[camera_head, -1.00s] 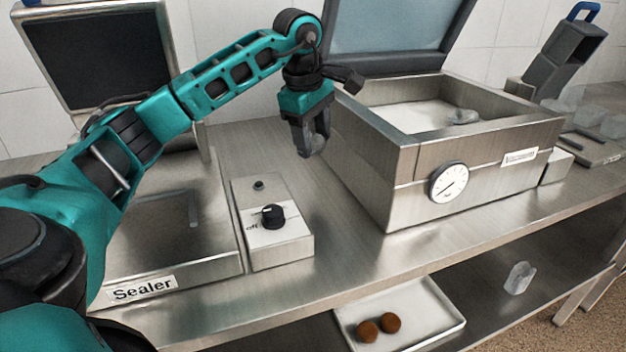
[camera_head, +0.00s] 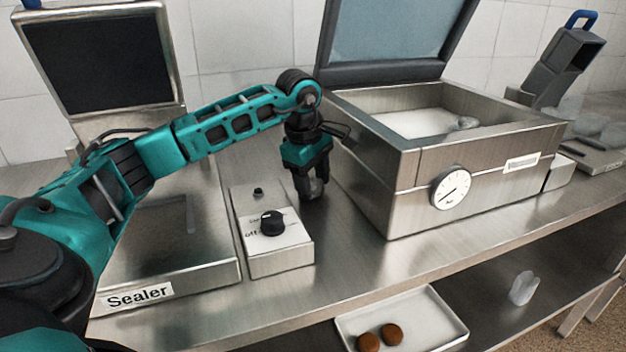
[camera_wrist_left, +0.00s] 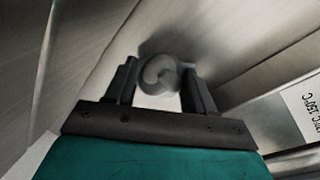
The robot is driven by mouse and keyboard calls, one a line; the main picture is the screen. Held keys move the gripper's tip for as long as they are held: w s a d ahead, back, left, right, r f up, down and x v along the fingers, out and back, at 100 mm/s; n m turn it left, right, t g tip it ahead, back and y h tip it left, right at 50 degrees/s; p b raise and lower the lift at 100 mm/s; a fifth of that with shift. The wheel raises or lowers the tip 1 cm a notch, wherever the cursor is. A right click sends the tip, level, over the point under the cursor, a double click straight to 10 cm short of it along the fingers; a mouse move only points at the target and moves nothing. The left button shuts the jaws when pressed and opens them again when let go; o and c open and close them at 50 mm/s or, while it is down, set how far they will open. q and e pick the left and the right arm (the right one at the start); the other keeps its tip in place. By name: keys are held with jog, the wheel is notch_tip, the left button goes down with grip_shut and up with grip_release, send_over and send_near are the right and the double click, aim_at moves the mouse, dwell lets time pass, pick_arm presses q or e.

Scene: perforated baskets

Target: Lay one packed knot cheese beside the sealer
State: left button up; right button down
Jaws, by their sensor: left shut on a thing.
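My left gripper (camera_head: 312,192) is low over the steel counter, between the sealer's knob box and the steel chamber machine. It is shut on a packed knot cheese (camera_wrist_left: 160,74), which shows as a pale knot in clear wrap between the fingers in the left wrist view. In the head view the cheese is mostly covered by the fingers. I cannot tell whether it touches the counter. The sealer (camera_head: 165,285) stands at the left with its dark lid up; its knob box (camera_head: 282,262) is at its right side. My right gripper is not in view.
The open chamber machine (camera_head: 400,205) with a gauge stands to the right, close to the gripper; a wrapped piece (camera_head: 463,123) lies in it. A white tray (camera_head: 435,318) with two brown balls and a clear-wrapped item (camera_head: 523,288) are on the lower shelf. The front counter strip is clear.

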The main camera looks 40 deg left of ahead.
pick_arm(q)
jog(key=o, duration=1)
jog(key=shift+f, duration=0.1)
jog(key=shift+r, duration=0.6)
jog(key=p+v, duration=0.2)
jog(key=v, duration=0.9)
jog(key=shift+s+r, duration=0.1)
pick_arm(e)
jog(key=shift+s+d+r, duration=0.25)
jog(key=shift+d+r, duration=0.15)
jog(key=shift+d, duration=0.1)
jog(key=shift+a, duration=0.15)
